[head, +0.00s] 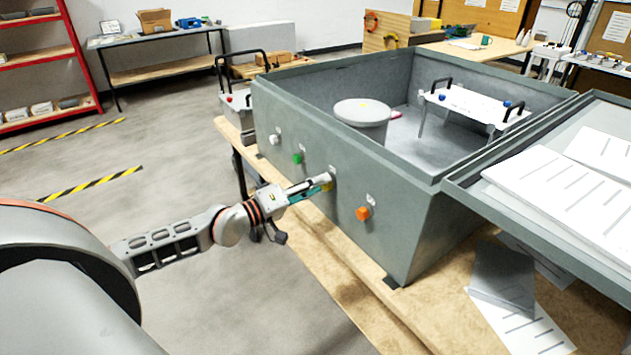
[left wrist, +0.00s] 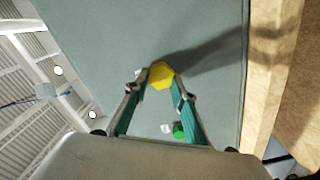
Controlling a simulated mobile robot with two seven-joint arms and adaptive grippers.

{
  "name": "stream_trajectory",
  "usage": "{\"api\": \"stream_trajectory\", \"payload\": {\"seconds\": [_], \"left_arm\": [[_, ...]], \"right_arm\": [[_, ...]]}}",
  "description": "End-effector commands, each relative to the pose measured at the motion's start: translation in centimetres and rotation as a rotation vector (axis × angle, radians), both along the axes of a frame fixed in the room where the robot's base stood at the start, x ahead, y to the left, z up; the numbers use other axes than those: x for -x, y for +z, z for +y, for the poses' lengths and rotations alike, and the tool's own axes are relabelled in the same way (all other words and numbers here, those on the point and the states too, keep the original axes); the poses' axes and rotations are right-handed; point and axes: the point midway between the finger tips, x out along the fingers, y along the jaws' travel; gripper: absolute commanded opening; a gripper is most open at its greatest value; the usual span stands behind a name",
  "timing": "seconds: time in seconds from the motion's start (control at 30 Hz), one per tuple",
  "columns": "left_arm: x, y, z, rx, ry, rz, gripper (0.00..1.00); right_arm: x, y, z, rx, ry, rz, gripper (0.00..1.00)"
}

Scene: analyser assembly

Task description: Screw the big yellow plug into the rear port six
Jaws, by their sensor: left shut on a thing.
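The big yellow plug (left wrist: 161,76) sits between the fingertips of my left gripper (left wrist: 160,90) in the left wrist view, against the grey-green wall of the analyser box. In the head view my left gripper (head: 322,183) reaches the front wall of the box (head: 322,150), and only a little of the yellow plug (head: 328,186) shows. My left gripper is shut on it. The port behind the plug is hidden, so I cannot tell how deep the plug sits. My right gripper is not in view.
A white plug (head: 275,139), a green plug (head: 297,158) and an orange plug (head: 362,213) are on the same wall. The box stands on a wooden table (head: 430,318). A tray with papers (head: 560,175) is at the right.

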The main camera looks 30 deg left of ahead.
Motion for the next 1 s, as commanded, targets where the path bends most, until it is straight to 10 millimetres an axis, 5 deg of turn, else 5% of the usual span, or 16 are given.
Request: {"api": "stream_trajectory", "payload": {"seconds": [0.1,0.27,0.63,1.0], "left_arm": [[0.1,0.3,-0.4,-0.193,-0.005,-0.079,0.0],[0.1,0.0,-0.4,-0.22,-0.005,-0.09,0.0],[0.2,0.1,-0.6,-0.637,-0.005,-0.263,0.0],[0.3,0.0,-0.7,-0.694,-0.006,-0.287,0.0]], "right_arm": [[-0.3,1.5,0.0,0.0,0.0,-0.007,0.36],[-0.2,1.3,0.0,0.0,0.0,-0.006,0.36],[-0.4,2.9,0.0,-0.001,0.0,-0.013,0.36],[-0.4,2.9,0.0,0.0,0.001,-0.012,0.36]]}}
